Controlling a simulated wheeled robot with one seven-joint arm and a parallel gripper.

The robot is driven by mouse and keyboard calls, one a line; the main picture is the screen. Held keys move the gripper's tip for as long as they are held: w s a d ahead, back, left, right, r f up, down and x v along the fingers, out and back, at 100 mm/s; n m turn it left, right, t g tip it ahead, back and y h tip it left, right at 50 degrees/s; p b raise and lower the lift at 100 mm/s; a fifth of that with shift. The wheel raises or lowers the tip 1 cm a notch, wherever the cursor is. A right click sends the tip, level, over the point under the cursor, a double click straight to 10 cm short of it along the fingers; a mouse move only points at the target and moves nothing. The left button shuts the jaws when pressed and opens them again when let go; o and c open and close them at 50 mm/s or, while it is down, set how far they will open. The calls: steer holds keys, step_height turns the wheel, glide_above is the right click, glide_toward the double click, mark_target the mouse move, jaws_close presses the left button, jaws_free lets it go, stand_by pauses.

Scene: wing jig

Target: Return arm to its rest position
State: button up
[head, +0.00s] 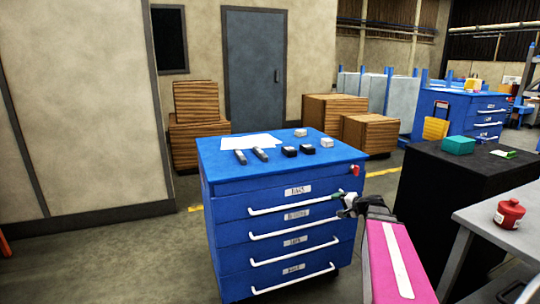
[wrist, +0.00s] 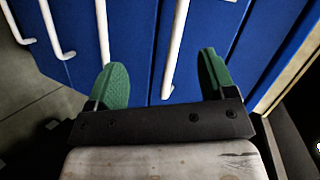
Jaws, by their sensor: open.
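My arm reaches in from the lower right in the head view, with a pink link in front. My gripper (head: 343,204) is small there, in front of the right part of the blue drawer cabinet (head: 225,226). In the wrist view my gripper (wrist: 163,82) shows two green fingertips set wide apart, with nothing held between them. A white drawer handle (wrist: 177,45) shows between the fingers, against the blue drawer fronts. I cannot tell whether a finger touches the cabinet. All the drawers look closed.
On the cabinet top lie white papers (head: 252,141), dark and pale blocks and two dark rods. A black table (head: 430,190) with a teal box (head: 458,145) stands at right. A grey table holds a red canister (head: 509,213). Floor left of the cabinet is clear.

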steer(key=s+a+f+n+g+h, duration=0.4)
steer(key=s+a+f+g, duration=0.1)
steer(key=s, duration=0.5)
steer(key=s+a+f+n+g+h, duration=0.4)
steer(key=s+a+f, duration=0.3)
steer(key=s+f, duration=0.2)
steer(key=shift+s+g, duration=0.55)
steer(key=shift+g, duration=0.15)
steer(key=shift+a, duration=0.1)
